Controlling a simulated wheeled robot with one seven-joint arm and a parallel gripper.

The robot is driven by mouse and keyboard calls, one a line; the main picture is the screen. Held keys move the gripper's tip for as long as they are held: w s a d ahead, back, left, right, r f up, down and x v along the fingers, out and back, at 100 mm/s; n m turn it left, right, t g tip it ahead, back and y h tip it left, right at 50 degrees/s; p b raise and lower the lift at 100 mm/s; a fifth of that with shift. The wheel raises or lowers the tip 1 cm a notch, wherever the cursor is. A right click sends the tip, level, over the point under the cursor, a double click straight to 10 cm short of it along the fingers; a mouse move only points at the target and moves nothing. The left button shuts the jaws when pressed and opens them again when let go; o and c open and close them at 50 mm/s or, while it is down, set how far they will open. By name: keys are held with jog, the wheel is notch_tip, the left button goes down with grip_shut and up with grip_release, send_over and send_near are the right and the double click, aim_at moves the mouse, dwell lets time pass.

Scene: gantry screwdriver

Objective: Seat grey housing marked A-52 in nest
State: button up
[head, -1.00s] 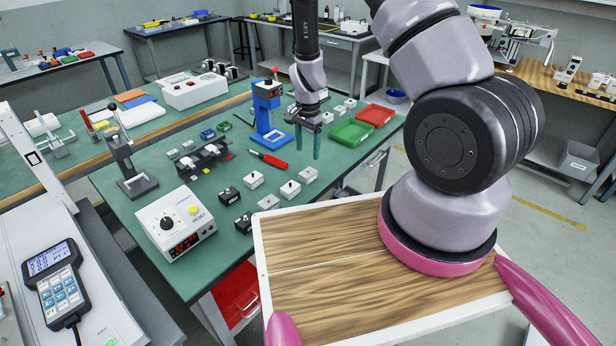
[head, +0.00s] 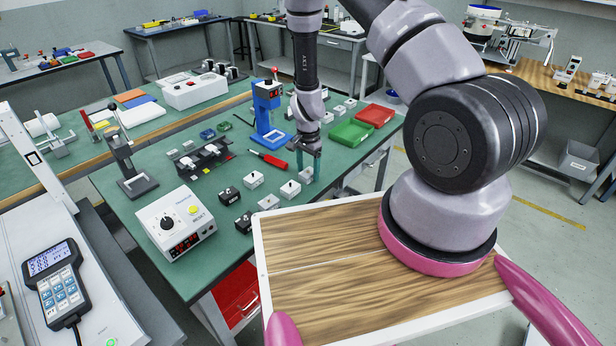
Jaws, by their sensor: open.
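Several small light-grey housings lie on the green bench mat. One grey housing (head: 306,176) is at the right end of the front row, partly hidden by my gripper. Two more grey housings (head: 254,180) (head: 290,189) lie to its left. Their markings are too small to read, so I cannot tell which is A-52. My gripper (head: 308,168) points down with its teal fingers open, low over the right-hand housing; whether they touch it I cannot tell. A black fixture with several places (head: 203,161), possibly the nest, stands farther left.
Green (head: 351,132) and red (head: 376,116) trays are at the right. A control box (head: 174,223) occupies the front left.

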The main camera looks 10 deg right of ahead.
aim_at(308, 171)
grip_shut()
jog(key=shift+r, duration=3.5)
